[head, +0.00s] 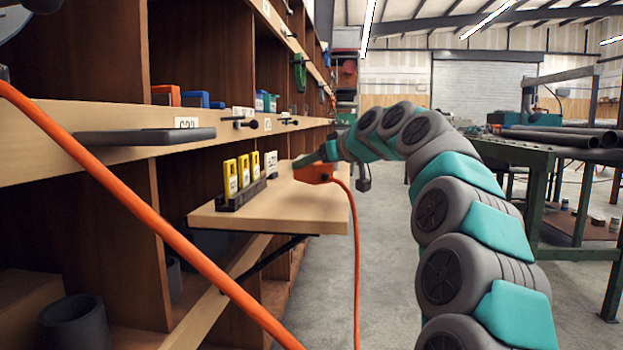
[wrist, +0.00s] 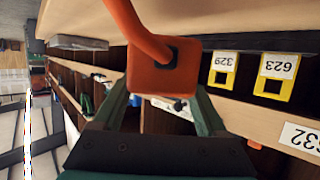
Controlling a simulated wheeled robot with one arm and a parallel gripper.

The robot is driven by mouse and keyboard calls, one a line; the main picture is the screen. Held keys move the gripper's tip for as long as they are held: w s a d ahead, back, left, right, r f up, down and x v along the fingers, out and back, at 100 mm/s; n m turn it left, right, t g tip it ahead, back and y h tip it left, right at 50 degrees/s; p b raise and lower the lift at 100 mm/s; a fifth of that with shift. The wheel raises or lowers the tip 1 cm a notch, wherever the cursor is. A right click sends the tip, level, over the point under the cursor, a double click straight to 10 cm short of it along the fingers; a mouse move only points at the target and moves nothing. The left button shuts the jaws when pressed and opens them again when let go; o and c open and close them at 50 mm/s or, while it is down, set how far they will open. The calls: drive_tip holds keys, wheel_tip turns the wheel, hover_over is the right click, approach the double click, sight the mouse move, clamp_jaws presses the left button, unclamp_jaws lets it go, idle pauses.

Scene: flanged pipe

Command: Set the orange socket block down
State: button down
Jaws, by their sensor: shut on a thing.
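The orange socket block (head: 314,174) is at the far right part of a fold-out wooden shelf (head: 225,217), with an orange cable (head: 356,260) running from it over the shelf's right edge. My gripper (head: 325,155) is shut on the block from above and behind. In the wrist view the block (wrist: 160,85) sits between the two green fingers (wrist: 163,112), its cable leaving a dark socket and bending toward the top. The wooden shelf surface (wrist: 235,22) is close to the block there. I cannot tell whether the block touches the shelf.
A dark rack with several yellow tags (head: 244,171) and a white tag (head: 271,164) stands left of the block. A thick orange cable (head: 150,203) crosses the foreground. The shelving (head: 80,215) is on the left. Bare shelf lies in front of the rack.

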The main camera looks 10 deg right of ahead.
sight(311, 178)
drive_tip(key=shift+w+a, duration=0.1)
drive_tip(key=shift+w, duration=0.15)
drive_tip(key=shift+f, duration=0.25)
drive_tip(key=shift+a+f+b, duration=0.1)
drive_tip(key=shift+f+b, duration=0.25)
drive_tip(key=shift+f, duration=1.25)
drive_tip(key=shift+f, duration=0.15)
unclamp_jaws()
